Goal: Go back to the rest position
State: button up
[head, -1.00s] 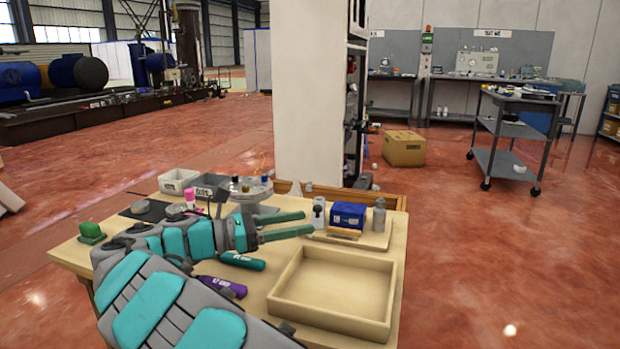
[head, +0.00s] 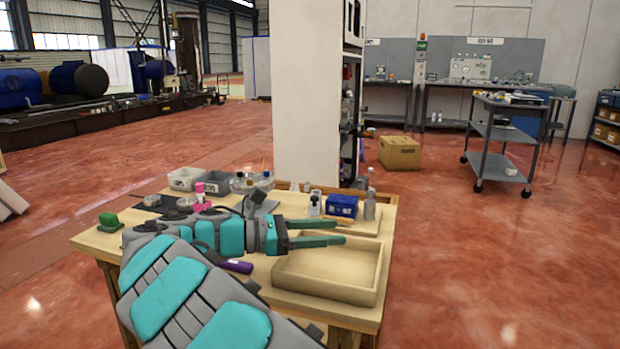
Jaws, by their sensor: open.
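My gripper (head: 332,232) is above the wooden workbench (head: 360,312), pointing right. Its two green fingers are apart with nothing between them. The fingers are over the far edge of an empty shallow wooden tray (head: 330,288), with the small board of parts behind them. My grey and teal arm reaches in from the bottom of the picture and hides much of the bench's front left.
A blue box (head: 342,206) and a grey bottle (head: 369,206) stand at the back right of the bench. A green block (head: 109,222) is at the left, a purple tool (head: 237,266) beside my arm. Two bins (head: 185,178) stand at the back. Open red floor surrounds the bench.

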jog(key=s+d+f+m+g+y, duration=0.3)
jog(key=s+d+m, duration=0.3)
jog(key=d, duration=0.4)
jog(key=s+d+f+m+g+y, duration=0.3)
jog(key=s+d, duration=0.6)
jog(key=d, duration=0.1)
jog(key=s+a+f+m+y, duration=0.4)
jog(key=s+f+m+y, duration=0.1)
jog(key=s, duration=0.5)
jog(key=s+a+f+m+y, duration=0.4)
jog(key=s+f, duration=0.4)
jog(key=s, duration=0.3)
jog(key=shift+s+m+y, duration=0.3)
jog(key=shift+m+y, duration=0.5)
